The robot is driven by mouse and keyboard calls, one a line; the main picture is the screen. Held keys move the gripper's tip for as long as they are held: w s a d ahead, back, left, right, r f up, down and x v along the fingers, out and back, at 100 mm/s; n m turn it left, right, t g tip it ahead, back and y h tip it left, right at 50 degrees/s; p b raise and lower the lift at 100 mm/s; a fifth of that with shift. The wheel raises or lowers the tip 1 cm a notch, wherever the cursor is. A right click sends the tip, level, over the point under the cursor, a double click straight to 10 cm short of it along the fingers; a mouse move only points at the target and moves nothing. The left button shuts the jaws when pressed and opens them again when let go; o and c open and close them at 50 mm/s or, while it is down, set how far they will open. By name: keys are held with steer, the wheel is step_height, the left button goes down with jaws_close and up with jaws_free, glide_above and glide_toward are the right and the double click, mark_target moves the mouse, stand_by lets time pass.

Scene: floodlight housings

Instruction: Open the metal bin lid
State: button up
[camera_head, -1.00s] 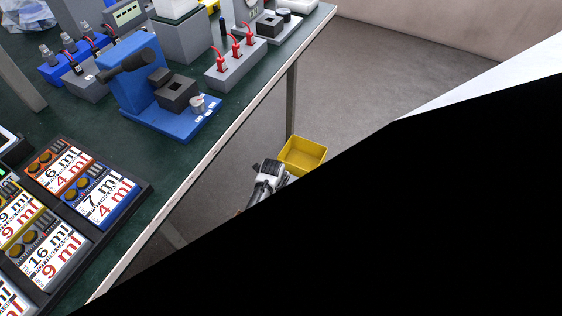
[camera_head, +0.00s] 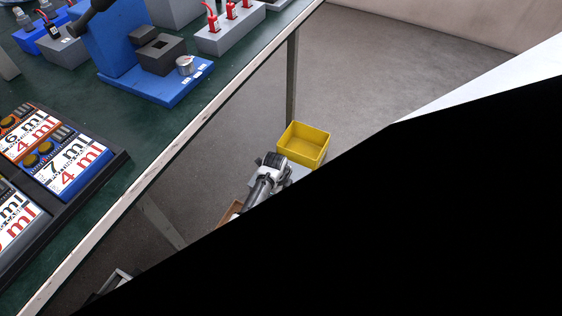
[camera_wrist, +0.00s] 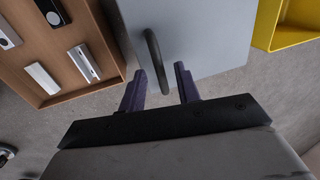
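The metal bin lid (camera_wrist: 205,30) is a flat, light grey panel in the wrist view, lying flat and closed as far as I can see. A dark curved handle (camera_wrist: 157,62) stands on it. My gripper (camera_wrist: 160,72) is open, with its two purple fingers on either side of the handle. A gap shows at each side, and I cannot tell how deep the handle sits between them. In the head view my gripper (camera_head: 274,163) is small and points down beside the yellow bin; the lid is mostly hidden there.
A yellow bin (camera_head: 304,143) stands right of the lid. A wooden tray (camera_wrist: 88,45) with several metal parts lies left of it. The green workbench (camera_head: 150,125) with a blue fixture (camera_head: 150,85) is above. Open floor (camera_head: 365,70) lies beyond. A black area blocks the head view's lower right.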

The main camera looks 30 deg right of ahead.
steer(key=shift+c, duration=0.4)
jaws_close()
steer(key=shift+r, duration=0.1)
